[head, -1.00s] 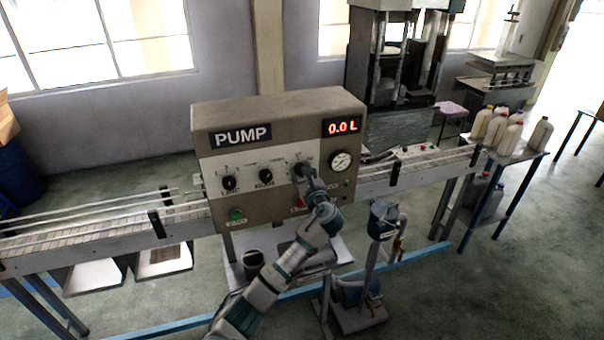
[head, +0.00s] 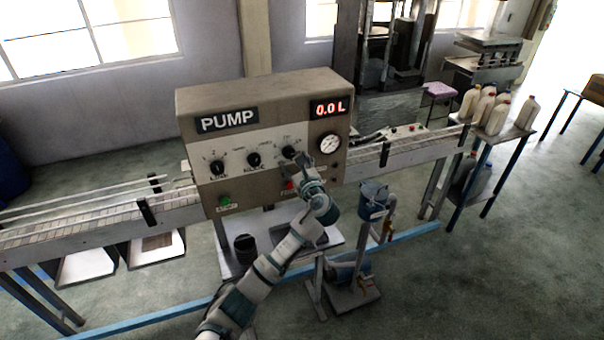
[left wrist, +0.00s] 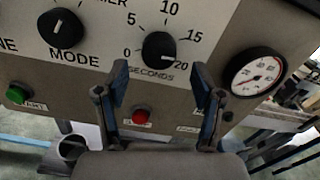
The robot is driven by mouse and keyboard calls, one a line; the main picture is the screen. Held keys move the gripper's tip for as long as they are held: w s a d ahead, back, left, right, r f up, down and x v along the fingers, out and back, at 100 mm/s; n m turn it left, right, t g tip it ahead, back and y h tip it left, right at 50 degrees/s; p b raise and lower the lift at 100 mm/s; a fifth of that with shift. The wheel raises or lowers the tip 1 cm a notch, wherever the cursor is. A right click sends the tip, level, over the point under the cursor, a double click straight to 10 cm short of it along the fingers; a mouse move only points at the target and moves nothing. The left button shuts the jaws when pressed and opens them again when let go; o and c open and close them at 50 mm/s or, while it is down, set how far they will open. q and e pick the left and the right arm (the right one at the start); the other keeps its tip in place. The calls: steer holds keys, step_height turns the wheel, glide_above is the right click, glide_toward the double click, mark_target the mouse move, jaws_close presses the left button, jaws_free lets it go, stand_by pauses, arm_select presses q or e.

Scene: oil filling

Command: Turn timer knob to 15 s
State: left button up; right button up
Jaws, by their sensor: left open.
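The timer knob (left wrist: 159,46) is a round black knob on the pump panel, with a SECONDS scale around it from 0 to 20. Its pale pointer mark seems to face the lower right, near 20. In the head view the knob (head: 289,152) is the rightmost of the three knobs. My left gripper (head: 303,167) is just below and right of it. In the left wrist view the left gripper's two fingers (left wrist: 162,100) are wide apart and empty, below the knob and apart from it. My right gripper is in neither view.
The MODE knob (left wrist: 60,27) is left of the timer knob, and the pressure gauge (left wrist: 254,76) is to its right. A red button (left wrist: 142,117) and a green button (left wrist: 17,95) sit lower on the panel. A conveyor (head: 100,225) runs past the pump.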

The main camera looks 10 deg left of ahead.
arm_select(q)
steer(key=v, duration=0.8)
steer(key=shift+d, duration=0.3)
steer(key=shift+d+f, duration=0.1)
